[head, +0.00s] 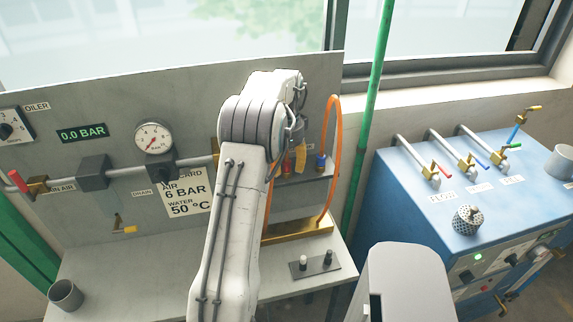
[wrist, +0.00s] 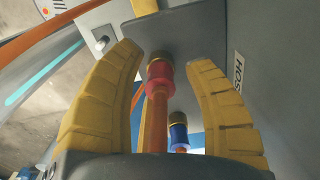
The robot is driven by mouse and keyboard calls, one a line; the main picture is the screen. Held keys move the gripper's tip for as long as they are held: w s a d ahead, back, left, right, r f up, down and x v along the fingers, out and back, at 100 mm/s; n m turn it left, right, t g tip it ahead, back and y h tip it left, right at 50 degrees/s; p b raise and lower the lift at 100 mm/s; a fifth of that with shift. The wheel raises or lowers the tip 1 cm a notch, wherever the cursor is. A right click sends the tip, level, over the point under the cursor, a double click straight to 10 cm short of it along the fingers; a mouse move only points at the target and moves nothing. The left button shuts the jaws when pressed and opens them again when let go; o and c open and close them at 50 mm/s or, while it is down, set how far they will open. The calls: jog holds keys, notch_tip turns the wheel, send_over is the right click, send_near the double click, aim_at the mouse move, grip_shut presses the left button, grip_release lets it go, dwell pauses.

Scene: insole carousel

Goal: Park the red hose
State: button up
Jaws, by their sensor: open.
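The red hose end shows in the wrist view as a red collar (wrist: 160,74) with a brass top and an orange-brown stem below. In the head view my gripper (head: 299,150) is at the panel's right part, partly hidden by my arm. The blue end (head: 320,162) shows to its right. An orange hose (head: 337,130) loops up and down beside it.
A grey shelf plate (wrist: 190,45) lies behind the hose ends in the wrist view. A pressure gauge (head: 153,137) and valve pipe are on the panel at left. A green pole (head: 372,90) and blue cabinet (head: 410,205) stand at right. The bench (head: 130,265) has free room.

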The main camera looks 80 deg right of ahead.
aim_at(287, 155)
jog(key=shift+r, duration=0.1)
jog(key=shift+r, duration=5.9)
